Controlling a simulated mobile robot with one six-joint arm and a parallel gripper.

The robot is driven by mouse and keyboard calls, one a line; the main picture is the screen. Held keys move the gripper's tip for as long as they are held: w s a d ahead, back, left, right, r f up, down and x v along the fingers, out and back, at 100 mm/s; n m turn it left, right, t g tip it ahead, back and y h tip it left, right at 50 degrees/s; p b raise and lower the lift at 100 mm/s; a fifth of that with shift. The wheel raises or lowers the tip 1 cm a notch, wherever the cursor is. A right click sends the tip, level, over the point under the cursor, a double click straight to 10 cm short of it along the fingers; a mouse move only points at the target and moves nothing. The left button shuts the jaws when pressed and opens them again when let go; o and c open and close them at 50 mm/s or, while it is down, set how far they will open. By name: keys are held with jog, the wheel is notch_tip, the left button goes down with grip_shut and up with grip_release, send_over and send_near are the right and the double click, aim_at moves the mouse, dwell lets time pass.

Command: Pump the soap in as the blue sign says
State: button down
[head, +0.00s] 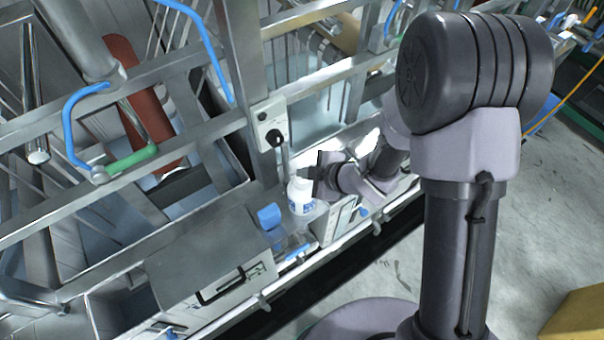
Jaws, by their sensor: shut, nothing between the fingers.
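A small white bottle (300,196) with a blue label stands upright on the machine's front ledge, near the middle of the head view. It looks like the soap bottle. My gripper (307,173) is at the top right of this bottle, with its fingers pointing left. It is shut with nothing held. The bottle's top is partly hidden by the gripper, and I cannot tell whether they touch. No readable blue sign shows in this view.
A blue cup-like object (269,216) stands left of the bottle. A control box (269,124) with a black knob is on the frame above. Metal rails and blue handles (203,45) crowd the left. Grey floor (400,265) is open at the right.

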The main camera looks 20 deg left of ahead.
dwell(0.4)
jog(key=shift+r+p, duration=1)
jog(key=shift+r, duration=0.3)
notch_tip(320, 180, up, 5)
jog(key=p, duration=0.3)
jog(key=shift+p, duration=0.35)
dwell(1.6)
